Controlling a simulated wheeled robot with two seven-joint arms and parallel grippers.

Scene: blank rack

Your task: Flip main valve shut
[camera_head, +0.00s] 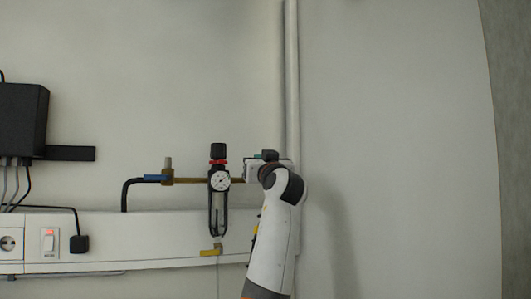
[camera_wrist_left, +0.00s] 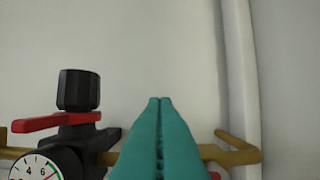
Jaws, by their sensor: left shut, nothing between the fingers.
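A brass pipe (camera_head: 193,180) runs across the wall. Near its left end is a brass fitting (camera_head: 168,171) with a blue handle (camera_head: 152,178) lying along the pipe. Further right is a black regulator with a black knob (camera_head: 218,150), a red part (camera_head: 218,161) under it and a round gauge (camera_head: 220,181). In the wrist view the red part (camera_wrist_left: 50,122) looks like a bar pointing left. I cannot tell which handle is the main valve. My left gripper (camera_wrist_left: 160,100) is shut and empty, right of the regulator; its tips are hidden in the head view. My right gripper is not in view.
A yellow part (camera_head: 211,250) hangs under the regulator. A vertical pipe (camera_head: 292,80) stands behind my left arm. A black box (camera_head: 20,120) is at left. The right wall is bare.

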